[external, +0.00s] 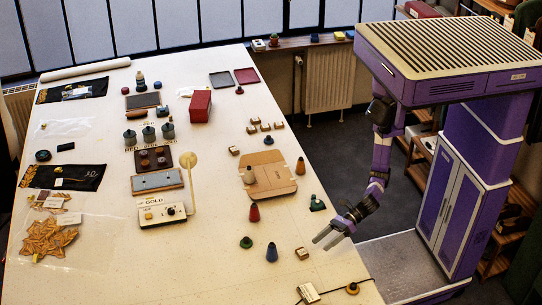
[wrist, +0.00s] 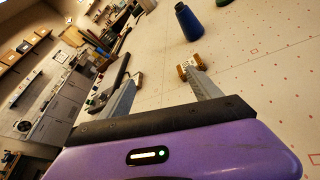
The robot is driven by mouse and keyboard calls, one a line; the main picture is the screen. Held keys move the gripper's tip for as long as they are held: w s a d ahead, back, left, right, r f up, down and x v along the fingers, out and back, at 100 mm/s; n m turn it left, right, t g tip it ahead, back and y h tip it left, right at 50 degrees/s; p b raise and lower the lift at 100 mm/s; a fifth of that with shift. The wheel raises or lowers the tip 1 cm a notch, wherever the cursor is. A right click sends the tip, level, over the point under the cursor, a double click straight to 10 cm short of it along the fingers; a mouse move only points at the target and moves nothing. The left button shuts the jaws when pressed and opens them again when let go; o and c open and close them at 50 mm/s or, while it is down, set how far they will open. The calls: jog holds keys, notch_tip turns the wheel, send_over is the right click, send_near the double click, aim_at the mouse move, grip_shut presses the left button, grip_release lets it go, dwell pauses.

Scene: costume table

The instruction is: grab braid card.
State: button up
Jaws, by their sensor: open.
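A small pale block with gold-brown ends, which looks like the braid card (external: 302,253), lies on the white table near its right edge. Several similar blocks lie farther back, so I cannot be sure which one is meant. My gripper (external: 323,241) is open and empty at the table's right edge, a little right of and above the block. In the wrist view the block (wrist: 191,67) shows just beyond the tip of the right finger, not between the fingers.
A blue cone (external: 271,253) stands left of the block, with a green piece (external: 246,242) beyond it. A white tag (external: 308,292) and a cord lie in front. A dark green piece (external: 317,203) stands behind. Bare tabletop surrounds the block.

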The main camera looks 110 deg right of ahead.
aim_at(301, 252)
jog(key=d+f+n+h, duration=0.2)
jog(key=shift+d+n, duration=0.25)
jog(key=shift+n, duration=0.05)
jog(key=shift+w+d+f+n, duration=0.1)
jog(key=shift+d+f+n, duration=0.15)
jog(key=shift+n, duration=0.35)
jog(key=shift+d+p+x, duration=0.15)
jog(key=shift+p+x, duration=0.05)
jog(key=shift+x, duration=1.75)
jog(key=shift+d+p+x, duration=0.15)
jog(key=shift+d+x, duration=0.05)
jog(key=shift+x, duration=1.7)
jog(key=c, duration=1.4)
jog(key=shift+w+r, duration=0.1)
